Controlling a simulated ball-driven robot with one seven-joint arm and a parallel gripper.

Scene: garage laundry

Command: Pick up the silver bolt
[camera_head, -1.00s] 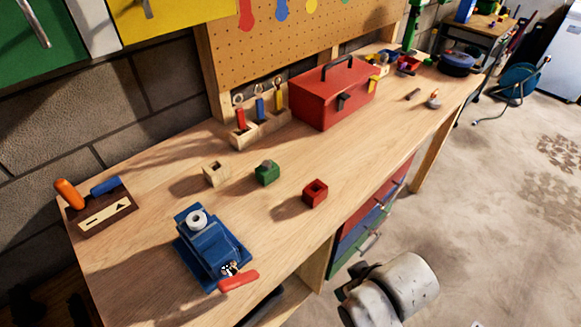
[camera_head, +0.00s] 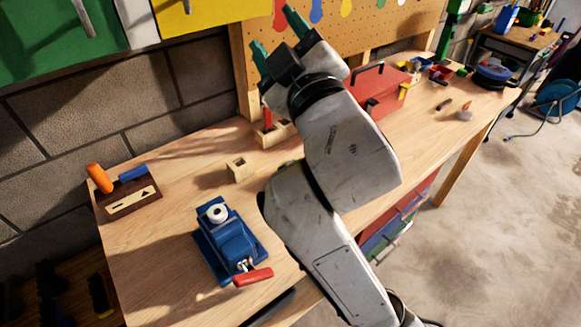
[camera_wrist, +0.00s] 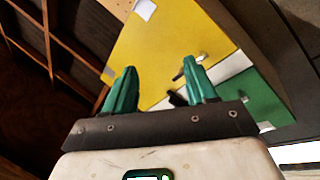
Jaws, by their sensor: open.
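I cannot make out the silver bolt for certain in either current view. The green block with a small grey piece on top, seen on the workbench earlier, is now hidden behind my arm. My gripper (camera_head: 276,32) is raised high above the workbench (camera_head: 160,245), in front of the pegboard in the head view. Its green fingers are apart with nothing between them. In the wrist view my gripper (camera_wrist: 160,72) points up at yellow and green cabinet doors, away from the bench top.
A blue vise (camera_head: 230,245) with a red handle stands at the bench front. A wooden block (camera_head: 240,170) with a hole sits behind it. A brown tool holder (camera_head: 130,196) is at left; a red toolbox (camera_head: 378,92) is partly hidden behind my arm. Bare bench lies around the vise.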

